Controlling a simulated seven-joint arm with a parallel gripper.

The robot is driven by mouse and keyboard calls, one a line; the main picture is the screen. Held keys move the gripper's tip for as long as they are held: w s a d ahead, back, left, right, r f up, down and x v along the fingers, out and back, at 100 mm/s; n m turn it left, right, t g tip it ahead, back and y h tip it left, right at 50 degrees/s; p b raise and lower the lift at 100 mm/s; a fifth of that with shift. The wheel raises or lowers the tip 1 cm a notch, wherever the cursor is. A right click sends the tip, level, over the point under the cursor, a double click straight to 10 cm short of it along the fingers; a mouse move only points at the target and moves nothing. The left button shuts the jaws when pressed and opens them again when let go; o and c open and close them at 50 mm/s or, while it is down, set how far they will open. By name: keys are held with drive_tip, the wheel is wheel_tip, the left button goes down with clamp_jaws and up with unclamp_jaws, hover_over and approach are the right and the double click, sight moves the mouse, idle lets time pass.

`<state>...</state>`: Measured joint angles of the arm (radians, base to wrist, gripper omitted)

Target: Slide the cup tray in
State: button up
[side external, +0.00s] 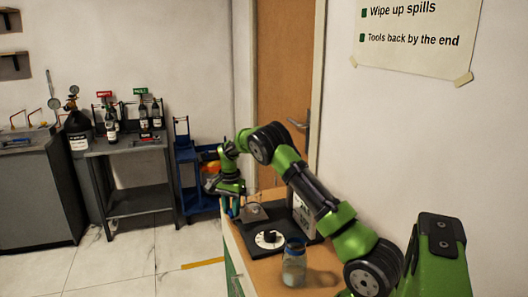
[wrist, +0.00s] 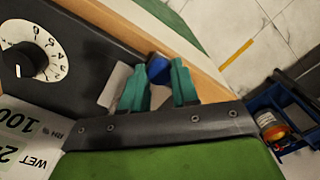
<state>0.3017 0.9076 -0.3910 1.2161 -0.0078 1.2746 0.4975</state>
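A grey metal piece (side external: 253,212), which looks like the cup tray, sits at the far left end of the black rig base (side external: 290,233). In the wrist view the grey piece (wrist: 115,87) is partly hidden behind a finger. A blue block (wrist: 158,69) shows at its side, by the wooden edge. My gripper (wrist: 158,82) points down there, its teal fingers apart with the blue block between their tips. The block fills the gap, but I cannot tell whether the fingers press on it. In the side view my gripper (side external: 229,206) is at the bench's left edge.
A white dial (side external: 269,239) with a black knob lies on the rig base. A labelled upright panel (side external: 303,214) stands behind it. A glass jar with a blue lid (side external: 294,262) stands at the front of the wooden bench (side external: 322,270). A blue cart (side external: 196,178) stands beyond.

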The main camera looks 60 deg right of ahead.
sight(256, 201)
clamp_jaws()
drive_tip(key=s+d, duration=0.6)
drive_tip(key=shift+s+d+r, duration=0.1)
drive_tip(key=shift+s+d, duration=0.15)
drive_tip(key=o, duration=0.8)
unclamp_jaws()
drive_tip(key=shift+c, duration=0.2)
drive_tip(key=shift+o, duration=0.6)
drive_tip(key=shift+a, duration=0.1)
drive_tip(key=shift+w+r, duration=0.1)
drive_tip(key=shift+r, duration=0.1)
wheel_tip(256, 201, up, 16)
drive_tip(key=shift+r, duration=0.2)
